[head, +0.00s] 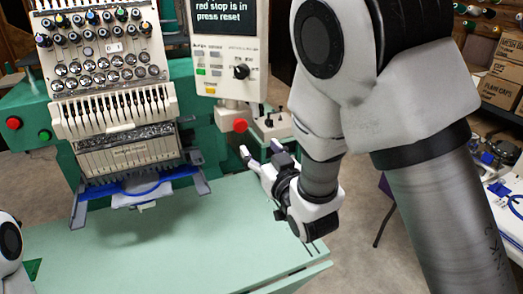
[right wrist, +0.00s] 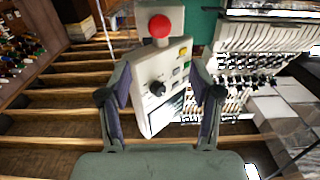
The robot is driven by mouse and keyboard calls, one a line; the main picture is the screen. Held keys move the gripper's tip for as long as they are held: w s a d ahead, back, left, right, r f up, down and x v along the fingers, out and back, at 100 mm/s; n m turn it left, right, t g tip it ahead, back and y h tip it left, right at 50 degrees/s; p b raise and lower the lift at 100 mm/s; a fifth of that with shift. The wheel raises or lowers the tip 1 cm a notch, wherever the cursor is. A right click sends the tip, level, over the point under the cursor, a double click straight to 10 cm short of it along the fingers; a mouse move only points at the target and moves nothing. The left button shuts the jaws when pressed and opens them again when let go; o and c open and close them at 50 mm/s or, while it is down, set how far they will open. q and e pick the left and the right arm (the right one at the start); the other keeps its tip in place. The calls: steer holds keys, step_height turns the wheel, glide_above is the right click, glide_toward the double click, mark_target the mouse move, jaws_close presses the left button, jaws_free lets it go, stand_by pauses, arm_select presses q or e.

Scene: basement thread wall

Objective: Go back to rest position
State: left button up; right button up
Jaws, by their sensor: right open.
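My right gripper (head: 259,155) is open and empty in the head view, beside the control panel's lower edge and above the right part of the pale green table. In the right wrist view the open fingers of my right gripper (right wrist: 160,85) frame the control panel (right wrist: 158,70), with nothing between them.
The embroidery machine (head: 115,95) stands at the back left, with a blue hoop (head: 140,188) below its heads. The pale green table (head: 150,245) is clear in front. Cardboard boxes (head: 500,75) and a cluttered white table (head: 505,200) are at the right.

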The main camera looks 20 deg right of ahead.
stand_by(0.3)
steer(key=s+d+f+g, duration=0.1)
steer(key=s+f+g, duration=0.15)
steer(key=f, duration=0.65)
steer(key=s+d+f+m+g, duration=0.1)
steer(key=s+f+g, duration=0.15)
steer(key=f, duration=0.65)
steer(key=s+d+f+g, duration=0.1)
steer(key=s+f+g, duration=0.15)
steer(key=f, duration=0.55)
steer(key=s+f+g, duration=0.5)
steer(key=s+f, duration=0.3)
steer(key=s, duration=0.4)
steer(key=s+d+f+g, duration=0.1)
steer(key=s+f+g, duration=0.4)
steer(key=s+f, duration=0.3)
steer(key=s, duration=0.4)
steer(key=shift+s+g, duration=0.15)
steer(key=shift+g, duration=0.2)
steer(key=shift+h, duration=0.3)
